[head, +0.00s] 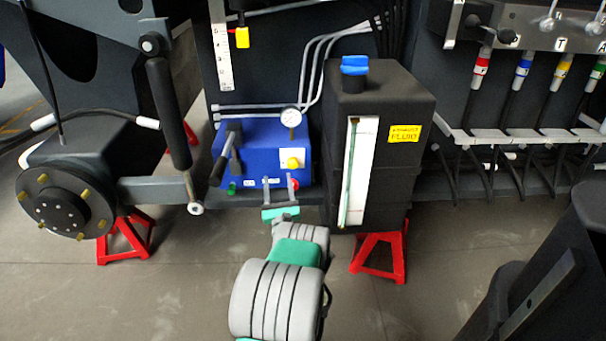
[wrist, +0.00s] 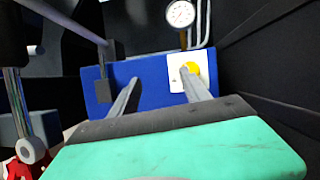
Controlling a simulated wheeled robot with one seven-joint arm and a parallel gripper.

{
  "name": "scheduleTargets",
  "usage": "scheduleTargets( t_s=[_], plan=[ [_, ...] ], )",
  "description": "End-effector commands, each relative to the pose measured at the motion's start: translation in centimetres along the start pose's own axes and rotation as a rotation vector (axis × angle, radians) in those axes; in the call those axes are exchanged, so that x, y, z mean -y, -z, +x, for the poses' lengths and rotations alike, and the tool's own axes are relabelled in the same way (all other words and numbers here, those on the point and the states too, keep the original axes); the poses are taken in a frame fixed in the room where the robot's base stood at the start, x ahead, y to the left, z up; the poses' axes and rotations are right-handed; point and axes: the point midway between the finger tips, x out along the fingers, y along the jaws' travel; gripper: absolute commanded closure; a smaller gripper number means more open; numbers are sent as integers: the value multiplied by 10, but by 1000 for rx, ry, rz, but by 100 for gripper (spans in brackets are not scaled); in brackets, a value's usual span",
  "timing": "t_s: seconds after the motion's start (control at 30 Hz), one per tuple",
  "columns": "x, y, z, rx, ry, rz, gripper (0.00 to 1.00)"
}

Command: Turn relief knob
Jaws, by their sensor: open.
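A blue hydraulic unit (head: 262,140) stands low on the chassis, and it fills the middle of the wrist view (wrist: 140,72). A round yellow knob (head: 293,162) sits on a white plate at its right front. The knob also shows in the wrist view (wrist: 191,68), just beyond the right fingertip, which partly overlaps the plate. I take this for the relief knob; no label is readable. My gripper (head: 278,180) is open and empty, in front of the unit and slightly below and left of the knob. In the wrist view its fingers (wrist: 158,76) are spread apart.
A black lever (head: 228,152) stands at the unit's left, and a pressure gauge (head: 291,117) rises above it. A green fitting (head: 231,187) and a red one beside the right finger sit low on the unit. A black fluid tank (head: 395,110) stands close on the right.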

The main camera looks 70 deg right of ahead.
Motion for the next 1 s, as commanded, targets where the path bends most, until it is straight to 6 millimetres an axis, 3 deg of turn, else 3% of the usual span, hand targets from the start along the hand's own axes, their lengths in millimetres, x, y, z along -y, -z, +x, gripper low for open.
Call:
scheduleTargets(
  t_s=[0.07,0.17,0.8,1.0],
  plan=[
    [27,16,-10,-4,53,-7,45],
    [39,18,-11,-2,76,-10,45],
    [43,15,55,-1,73,-12,45],
    [45,17,65,-3,76,-11,45]
  ],
)
